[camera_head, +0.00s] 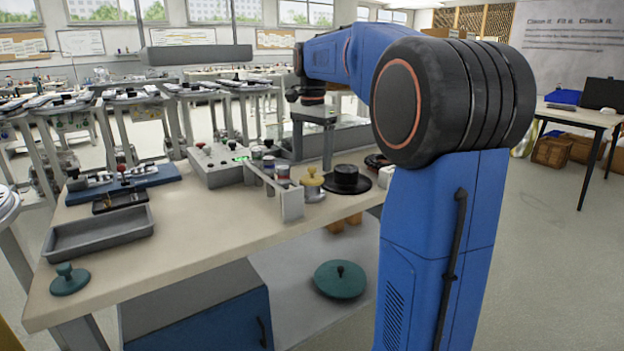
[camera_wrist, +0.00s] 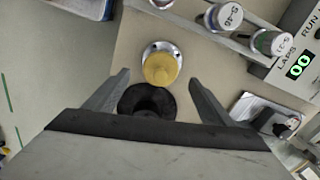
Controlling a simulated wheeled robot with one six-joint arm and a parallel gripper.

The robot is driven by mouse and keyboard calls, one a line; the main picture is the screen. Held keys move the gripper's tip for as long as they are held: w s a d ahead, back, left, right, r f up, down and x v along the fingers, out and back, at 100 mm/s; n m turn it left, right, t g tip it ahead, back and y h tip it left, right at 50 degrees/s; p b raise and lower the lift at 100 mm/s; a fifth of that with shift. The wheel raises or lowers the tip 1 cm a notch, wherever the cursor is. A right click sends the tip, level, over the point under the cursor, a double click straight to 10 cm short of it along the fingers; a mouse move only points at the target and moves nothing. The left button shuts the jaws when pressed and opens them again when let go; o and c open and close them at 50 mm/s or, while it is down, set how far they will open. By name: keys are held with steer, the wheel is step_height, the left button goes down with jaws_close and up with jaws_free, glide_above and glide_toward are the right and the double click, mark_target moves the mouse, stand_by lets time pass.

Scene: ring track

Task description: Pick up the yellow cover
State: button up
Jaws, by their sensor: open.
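The yellow cover (camera_head: 312,180) is a small round cap with a knob, set on a metal base on the table. In the wrist view the yellow cover (camera_wrist: 160,68) lies ahead of my gripper (camera_wrist: 160,90), roughly centred between the fingertips. My gripper is open, with its two fingers spread wide and nothing held. A black round piece with a knob (camera_wrist: 146,101) is between the fingers, nearer the palm.
A grey rack with several labelled cylinders (camera_wrist: 268,42) stands beside the cover. A control box (camera_head: 215,163) with a green display is left of it. A grey tray (camera_head: 98,233) and a teal knobbed disc (camera_head: 70,280) are at the left; the table's front middle is clear.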

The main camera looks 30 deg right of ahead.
mark_target(312, 167)
steer(key=shift+w+f, duration=0.1)
steer(key=shift+f, duration=2.05)
steer(key=c, duration=1.1)
steer(key=shift+c, duration=0.2)
steer(key=shift+r, duration=0.1)
